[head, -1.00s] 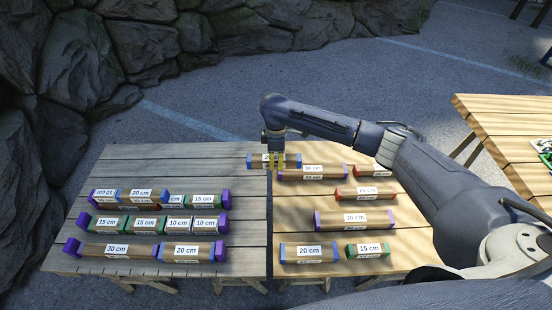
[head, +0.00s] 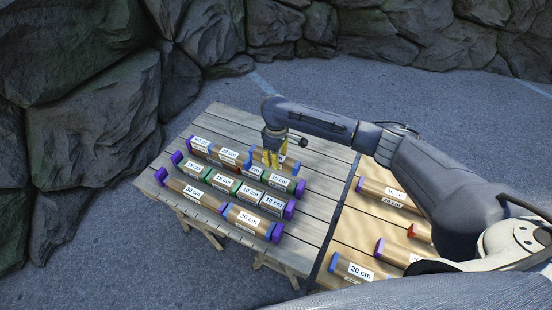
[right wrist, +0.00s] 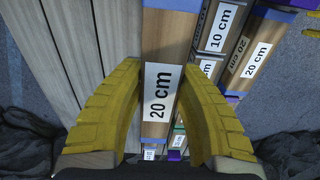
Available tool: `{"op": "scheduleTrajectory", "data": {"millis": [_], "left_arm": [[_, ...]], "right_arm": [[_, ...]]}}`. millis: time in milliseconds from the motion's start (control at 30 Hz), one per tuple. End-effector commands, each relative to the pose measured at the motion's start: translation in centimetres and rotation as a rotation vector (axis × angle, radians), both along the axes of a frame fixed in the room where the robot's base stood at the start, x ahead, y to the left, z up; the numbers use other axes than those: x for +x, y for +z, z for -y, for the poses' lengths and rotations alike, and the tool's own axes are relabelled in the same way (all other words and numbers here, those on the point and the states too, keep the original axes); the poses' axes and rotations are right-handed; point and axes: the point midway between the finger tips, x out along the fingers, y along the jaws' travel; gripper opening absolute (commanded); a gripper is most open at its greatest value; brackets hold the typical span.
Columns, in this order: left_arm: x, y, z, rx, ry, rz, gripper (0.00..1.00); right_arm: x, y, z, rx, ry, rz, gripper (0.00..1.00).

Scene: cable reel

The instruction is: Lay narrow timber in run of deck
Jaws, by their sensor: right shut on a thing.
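My right gripper (head: 274,158) is shut on a brown timber marked 20 cm with blue ends. In the right wrist view the yellow fingers (right wrist: 158,95) close on both sides of this held timber (right wrist: 168,45). In the head view it is over the grey slatted table, just behind the back row, and the fingers partly hide it. Three deck runs lie between purple end blocks: a back run (head: 229,154), a middle run (head: 222,180) of several short timbers, and a front run (head: 190,191) with a 30 cm and a 20 cm timber. My left gripper is not in view.
The lighter table (head: 335,240) adjoins on the right and bears loose timbers, including a purple-ended one (head: 385,192) and a blue-ended 20 cm one (head: 358,270). Bare grey slats (head: 325,185) lie right of the runs. Rocks (head: 90,120) stand behind and left.

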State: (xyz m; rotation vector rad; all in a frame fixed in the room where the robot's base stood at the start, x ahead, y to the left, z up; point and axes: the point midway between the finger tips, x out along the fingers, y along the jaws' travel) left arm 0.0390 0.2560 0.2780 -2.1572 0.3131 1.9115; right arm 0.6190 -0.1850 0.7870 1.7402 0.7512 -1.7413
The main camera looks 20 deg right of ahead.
Motion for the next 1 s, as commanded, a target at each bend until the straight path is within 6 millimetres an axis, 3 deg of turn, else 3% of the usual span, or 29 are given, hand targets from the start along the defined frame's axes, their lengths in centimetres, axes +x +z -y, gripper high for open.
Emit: {"op": "scheduleTrajectory", "data": {"millis": [1000], "left_arm": [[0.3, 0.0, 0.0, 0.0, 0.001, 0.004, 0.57]], "right_arm": [[0.0, -7.6, 0.0, 0.001, -0.008, -0.001, 0.0]]}}
